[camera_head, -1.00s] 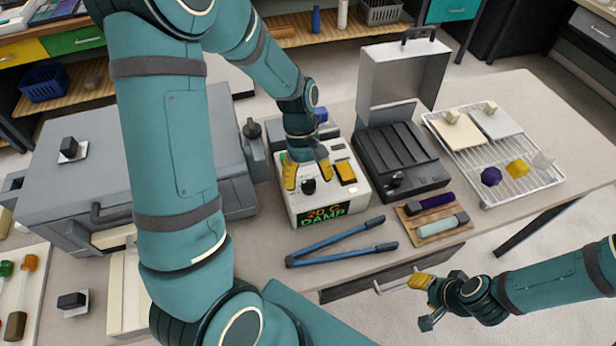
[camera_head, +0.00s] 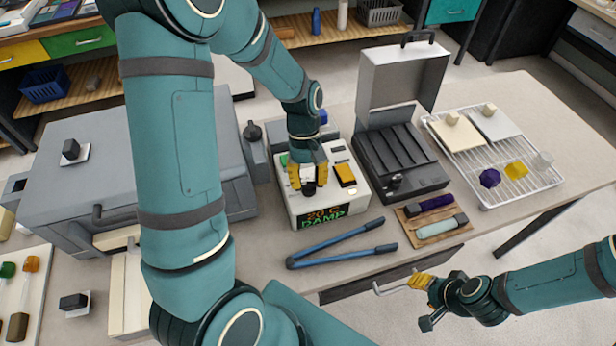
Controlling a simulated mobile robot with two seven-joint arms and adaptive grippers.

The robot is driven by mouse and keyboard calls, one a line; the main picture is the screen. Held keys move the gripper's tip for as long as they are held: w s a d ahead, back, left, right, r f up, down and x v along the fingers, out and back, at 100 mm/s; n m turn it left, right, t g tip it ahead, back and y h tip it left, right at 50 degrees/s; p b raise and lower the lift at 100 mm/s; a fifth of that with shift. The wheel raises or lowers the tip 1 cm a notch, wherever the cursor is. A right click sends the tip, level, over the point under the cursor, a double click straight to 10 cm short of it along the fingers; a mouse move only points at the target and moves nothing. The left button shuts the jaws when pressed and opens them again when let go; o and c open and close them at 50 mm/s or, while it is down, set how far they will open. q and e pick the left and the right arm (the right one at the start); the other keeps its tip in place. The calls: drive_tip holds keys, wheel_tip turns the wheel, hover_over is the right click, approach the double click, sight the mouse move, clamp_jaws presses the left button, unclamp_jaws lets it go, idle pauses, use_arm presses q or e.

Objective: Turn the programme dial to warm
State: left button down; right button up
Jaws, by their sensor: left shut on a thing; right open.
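The white control box (camera_head: 306,211) stands in the middle of the table. Its display (camera_head: 326,215) reads "20 C" and "DAMP". The black programme dial (camera_head: 309,188) is on its top face, partly covered by the yellow fingers. My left gripper (camera_head: 308,180) reaches down from above and is shut on the dial. An orange-yellow switch (camera_head: 344,173) sits to the right of the dial. My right gripper (camera_head: 424,302) is open and empty at the table's front edge, close to a drawer handle.
Blue-handled tongs (camera_head: 340,242) lie in front of the box. A black hotplate case (camera_head: 400,160) with its lid up stands to the right, with a wire rack (camera_head: 545,185) beyond it. A grey kiln-like box (camera_head: 140,150) fills the left. A wooden board (camera_head: 412,226) holds two handled tools.

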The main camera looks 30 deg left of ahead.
use_arm(q)
drive_tip(key=m+g+y+p, duration=0.1)
drive_tip(key=m, duration=0.3)
drive_tip(key=shift+d, duration=0.15)
drive_tip(key=shift+f+m+y+p, duration=0.1)
drive_tip(key=shift+m+y+p, duration=0.45)
drive_tip(key=shift+m, duration=1.15)
drive_tip(key=shift+y, duration=0.25)
drive_tip(key=c, duration=0.6)
unclamp_jaws()
drive_tip(key=shift+w, duration=0.1)
drive_tip(key=v, duration=1.2)
drive_tip(key=shift+d+f, duration=0.1)
